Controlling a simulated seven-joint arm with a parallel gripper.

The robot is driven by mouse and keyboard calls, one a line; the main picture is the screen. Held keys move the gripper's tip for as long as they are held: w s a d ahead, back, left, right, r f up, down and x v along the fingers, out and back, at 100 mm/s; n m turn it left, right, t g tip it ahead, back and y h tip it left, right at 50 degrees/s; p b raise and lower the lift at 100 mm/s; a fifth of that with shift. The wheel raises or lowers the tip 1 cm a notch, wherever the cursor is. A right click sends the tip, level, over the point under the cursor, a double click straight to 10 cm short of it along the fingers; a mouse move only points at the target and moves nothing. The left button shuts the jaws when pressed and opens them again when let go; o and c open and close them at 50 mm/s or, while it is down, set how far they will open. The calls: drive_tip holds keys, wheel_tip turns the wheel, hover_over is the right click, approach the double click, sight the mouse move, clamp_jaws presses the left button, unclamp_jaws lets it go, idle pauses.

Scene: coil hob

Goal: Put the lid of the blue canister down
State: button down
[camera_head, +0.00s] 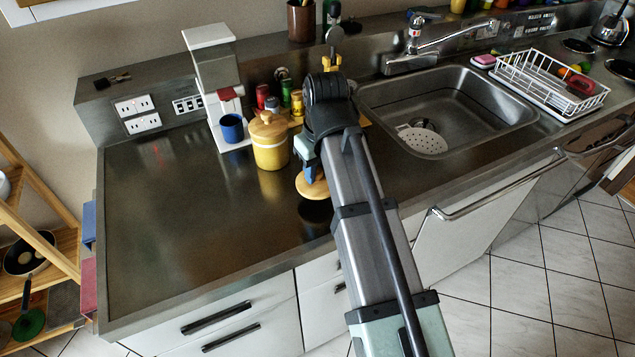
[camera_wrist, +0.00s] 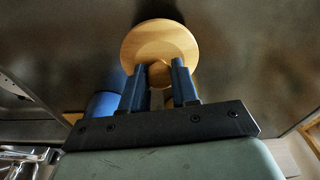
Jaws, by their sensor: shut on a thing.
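My gripper (camera_wrist: 157,80) is shut on the knob of a round wooden lid (camera_wrist: 160,40), with one blue finger on each side of it. In the head view the lid (camera_head: 312,187) hangs level a little above the counter, with a dark shadow or reflection beneath it. A blue cylindrical thing, likely the blue canister (camera_wrist: 104,104), stands left of the fingers in the wrist view. My arm hides it in the head view. My gripper (camera_head: 308,170) is itself partly covered by the wrist there.
A yellow canister (camera_head: 270,155) with a wooden lid stands just left of my gripper. A blue mug (camera_head: 232,128) sits on a white machine (camera_head: 212,75). The sink (camera_head: 450,105) is to the right. The counter (camera_head: 190,230) is clear at front left.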

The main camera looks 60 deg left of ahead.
sight(318, 178)
drive_tip(key=shift+f, duration=2.2)
drive_tip(key=shift+f, duration=0.1)
drive_tip(key=c, duration=0.8)
unclamp_jaws()
drive_tip(key=shift+c, duration=0.2)
wheel_tip(318, 178, up, 12)
drive_tip(key=d, duration=0.1)
drive_tip(key=shift+d, duration=0.25)
drive_tip(key=shift+w, duration=0.1)
